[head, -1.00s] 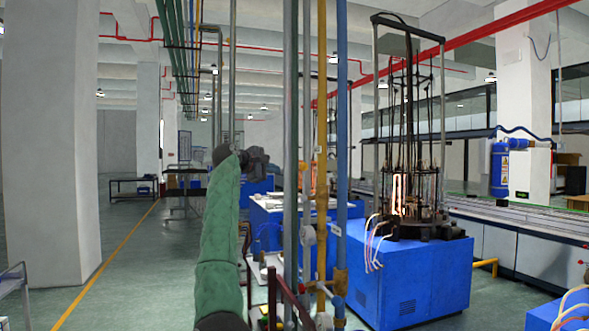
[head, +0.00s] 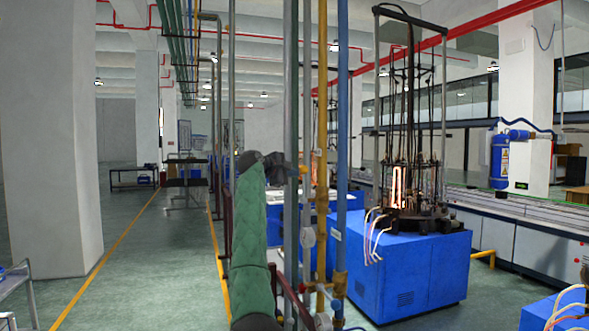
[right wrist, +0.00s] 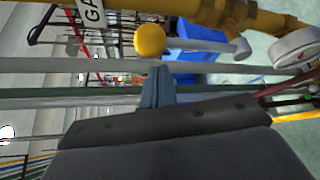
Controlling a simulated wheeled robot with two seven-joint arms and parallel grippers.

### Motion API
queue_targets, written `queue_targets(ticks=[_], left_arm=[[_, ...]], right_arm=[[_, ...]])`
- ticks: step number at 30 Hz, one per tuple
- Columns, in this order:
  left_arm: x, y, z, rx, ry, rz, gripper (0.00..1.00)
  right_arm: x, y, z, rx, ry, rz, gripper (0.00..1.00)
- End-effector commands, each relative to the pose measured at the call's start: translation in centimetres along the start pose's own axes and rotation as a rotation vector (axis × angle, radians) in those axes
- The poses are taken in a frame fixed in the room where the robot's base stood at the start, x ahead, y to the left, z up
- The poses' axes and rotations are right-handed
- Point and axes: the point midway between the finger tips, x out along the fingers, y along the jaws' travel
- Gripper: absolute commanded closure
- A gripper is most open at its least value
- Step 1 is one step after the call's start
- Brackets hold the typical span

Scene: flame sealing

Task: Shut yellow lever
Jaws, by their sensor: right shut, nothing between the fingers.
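The yellow lever shows in the right wrist view as a round yellow knob (right wrist: 149,40) on a thin grey rod, close to the yellow pipe (right wrist: 275,22). My right gripper (right wrist: 160,78) is shut and empty, its blue-grey fingertips a little below the knob in that picture. I cannot tell whether they touch it. In the head view my right arm, in a green sleeve, reaches up to my right gripper (head: 290,172), beside the upright pipes. Its fingertips are partly hidden by a grey pipe there, and the lever is too small to make out. My left gripper is out of view.
Grey, yellow (head: 321,120) and blue (head: 342,130) upright pipes stand close together just ahead. A white round gauge (right wrist: 296,47) sits near the yellow pipe. A blue machine (head: 415,270) with a lit burner stands behind at right. The floor at left is open.

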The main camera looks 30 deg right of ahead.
Motion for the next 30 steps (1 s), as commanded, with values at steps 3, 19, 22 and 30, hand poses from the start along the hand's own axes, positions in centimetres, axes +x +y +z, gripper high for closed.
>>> queue_targets(ticks=[3,19,22,30], left_arm=[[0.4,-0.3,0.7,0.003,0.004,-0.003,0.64],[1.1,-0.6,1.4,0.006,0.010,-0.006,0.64],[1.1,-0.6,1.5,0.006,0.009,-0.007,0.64],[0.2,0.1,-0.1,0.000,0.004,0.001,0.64]], right_arm=[[-0.2,0.0,0.7,-0.001,-0.001,-0.001,1.00],[-0.5,-0.1,1.3,-0.001,0.000,-0.001,1.00],[-0.5,-0.1,1.3,0.000,0.000,-0.001,1.00],[-0.6,-0.4,1.4,0.022,0.000,0.014,1.00]])
